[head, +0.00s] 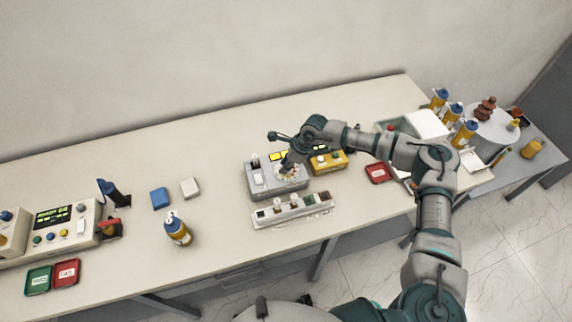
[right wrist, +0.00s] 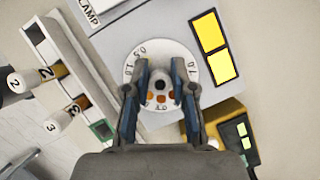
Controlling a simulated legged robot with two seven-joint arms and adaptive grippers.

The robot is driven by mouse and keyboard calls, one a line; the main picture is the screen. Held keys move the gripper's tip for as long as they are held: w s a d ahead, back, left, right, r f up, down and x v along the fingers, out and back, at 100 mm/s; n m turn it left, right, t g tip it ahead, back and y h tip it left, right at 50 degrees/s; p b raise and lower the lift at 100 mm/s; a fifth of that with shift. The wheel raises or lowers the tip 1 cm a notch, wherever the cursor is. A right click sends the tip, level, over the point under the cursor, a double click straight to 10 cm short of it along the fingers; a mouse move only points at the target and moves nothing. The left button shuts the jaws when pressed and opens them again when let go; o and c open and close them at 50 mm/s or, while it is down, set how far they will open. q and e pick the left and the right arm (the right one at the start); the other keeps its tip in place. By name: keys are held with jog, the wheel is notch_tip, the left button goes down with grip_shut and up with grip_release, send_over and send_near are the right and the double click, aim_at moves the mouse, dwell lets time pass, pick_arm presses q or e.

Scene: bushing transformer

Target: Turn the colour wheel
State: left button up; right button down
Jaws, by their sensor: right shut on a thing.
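The fingers and palm hide the disc's sides and lower part. My left gripper is out of view.
A white rack (head: 290,211) with numbered vials stands in front of the box. A yellow device (head: 329,163) stands close at its right. Bottles, a blue block (head: 159,198) and a control panel (head: 50,232) stand further left. Clear tabletop lies behind the box.

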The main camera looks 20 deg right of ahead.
jog(key=shift+d+f, duration=0.3)
jog(key=shift+d, duration=0.35)
jog(key=shift+s, duration=0.2)
jog(key=n+g+b, duration=0.1)
jog(key=n+b, duration=0.2)
jog(key=shift+a+f, duration=0.1)
jog(key=shift+f, duration=0.1)
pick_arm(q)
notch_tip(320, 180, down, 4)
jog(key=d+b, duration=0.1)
pick_arm(e)
jog(key=shift+w+n+g, duration=0.1)
jog(key=shift+n+g, duration=0.3)
jog(key=shift+n, duration=0.4)
jog(key=shift+r+n+g+b, duration=0.1)
jog(key=shift+n+g+b, duration=0.2)
jog(key=shift+n+b, duration=0.65)
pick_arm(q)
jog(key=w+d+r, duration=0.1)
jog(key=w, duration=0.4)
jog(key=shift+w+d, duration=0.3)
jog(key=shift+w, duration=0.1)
pick_arm(e)
jog(key=shift+r+n, duration=0.1)
jog(key=shift+n, duration=0.15)
